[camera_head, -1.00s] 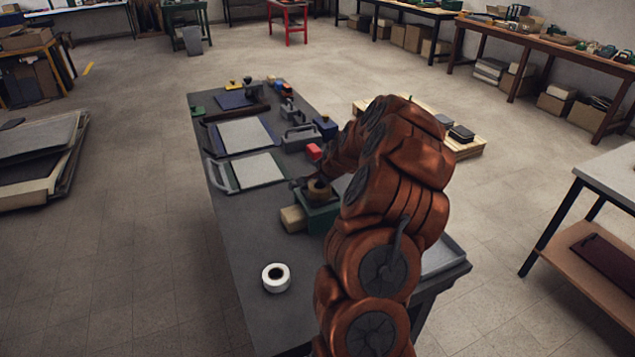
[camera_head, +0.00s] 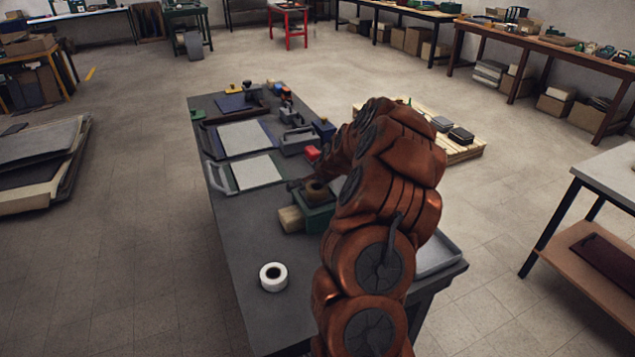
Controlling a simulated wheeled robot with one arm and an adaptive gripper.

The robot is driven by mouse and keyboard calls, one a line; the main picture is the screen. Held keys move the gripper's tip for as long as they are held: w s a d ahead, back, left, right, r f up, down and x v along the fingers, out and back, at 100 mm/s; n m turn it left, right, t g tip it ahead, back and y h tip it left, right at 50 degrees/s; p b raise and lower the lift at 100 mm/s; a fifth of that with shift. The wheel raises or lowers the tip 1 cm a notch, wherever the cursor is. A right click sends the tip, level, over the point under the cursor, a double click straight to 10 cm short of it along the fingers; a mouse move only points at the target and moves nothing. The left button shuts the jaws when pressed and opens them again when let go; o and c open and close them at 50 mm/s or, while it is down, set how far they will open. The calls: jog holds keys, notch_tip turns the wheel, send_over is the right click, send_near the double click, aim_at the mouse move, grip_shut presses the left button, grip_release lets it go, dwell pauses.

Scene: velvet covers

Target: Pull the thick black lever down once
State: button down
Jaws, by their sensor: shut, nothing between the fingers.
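My copper arm reaches over the dark workbench (camera_head: 240,222). My gripper (camera_head: 298,184) seems to be the small dark shape at its end, just above a green device (camera_head: 318,217); it looks shut and empty. A brown rounded part (camera_head: 316,192) sits on top of the green device, and a pale wooden block (camera_head: 290,218) is at its left side. I cannot pick out the thick black lever with certainty; dark parts merge there and my arm hides some of the device. I cannot tell whether my gripper touches anything.
A white tape roll (camera_head: 273,276) lies on the near bench. Two pale panels, the nearer (camera_head: 256,172) with a grey handle (camera_head: 221,178), lie farther off. A grey tray (camera_head: 440,256) is at right.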

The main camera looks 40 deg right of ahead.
jog(key=shift+g+y, duration=0.4)
jog(key=shift+s+a+f, duration=0.2)
jog(key=shift+a+f, duration=0.45)
jog(key=shift+f, duration=0.25)
jog(key=shift+s+a+f, duration=0.2)
jog(key=shift+a+f, duration=0.4)
jog(key=shift+f, duration=0.3)
jog(key=shift+d+r, duration=0.2)
jog(key=shift+r, duration=0.1)
jog(key=shift+w+d+r, duration=0.1)
jog(key=shift+r, duration=0.1)
jog(key=shift+w+d+r, duration=0.1)
jog(key=shift+d+r, duration=0.2)
jog(key=shift+r, duration=0.15)
notch_tip(320, 180, up, 6)
jog(key=d, duration=0.2)
jog(key=shift+s+d+f+p, duration=0.25)
jog(key=shift+s+d+p, duration=0.05)
jog(key=shift+p, duration=0.15)
jog(key=shift+w+d+r+t, duration=0.1)
jog(key=shift+r+t, duration=0.1)
jog(key=shift+t, duration=0.1)
